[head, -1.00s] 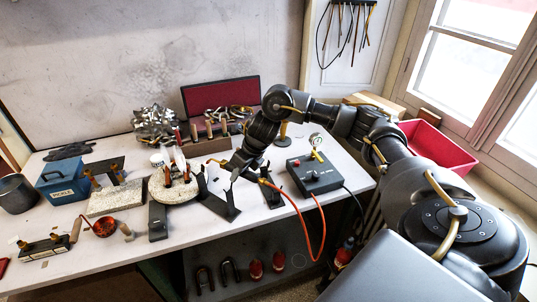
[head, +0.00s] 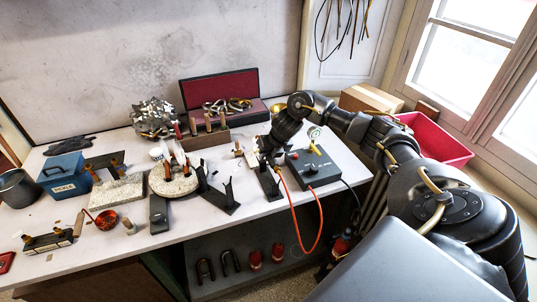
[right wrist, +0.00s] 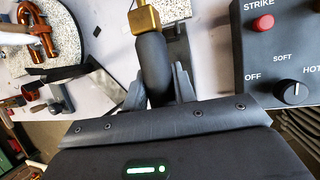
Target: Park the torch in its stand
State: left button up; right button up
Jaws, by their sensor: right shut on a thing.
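My right gripper (head: 264,163) is shut on the torch, just left of the control box. In the right wrist view the torch's dark handle (right wrist: 152,65) with its brass collar (right wrist: 144,19) lies between my two fingers (right wrist: 160,90). Its brass tip (head: 239,149) points left in the head view. An orange hose (head: 320,236) hangs from it over the table's front edge. A dark stand (head: 268,185), likely the torch stand, is right below the gripper. I cannot tell whether the torch touches it. My left gripper is not in view.
The control box (head: 312,168) with a red button stands close on the right. A dark forked support (head: 218,199) is to the left, then a round speckled turntable (head: 174,186) with copper parts. A red-lined case (head: 222,90) is at the back.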

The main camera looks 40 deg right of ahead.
jog(key=shift+f+b, duration=2.8)
jog(key=shift+f, duration=0.9)
jog(key=o, duration=1.5)
jog(key=shift+o, duration=0.2)
notch_tip(320, 180, up, 8)
jog(key=p, duration=0.6)
jog(key=shift+p, duration=0.4)
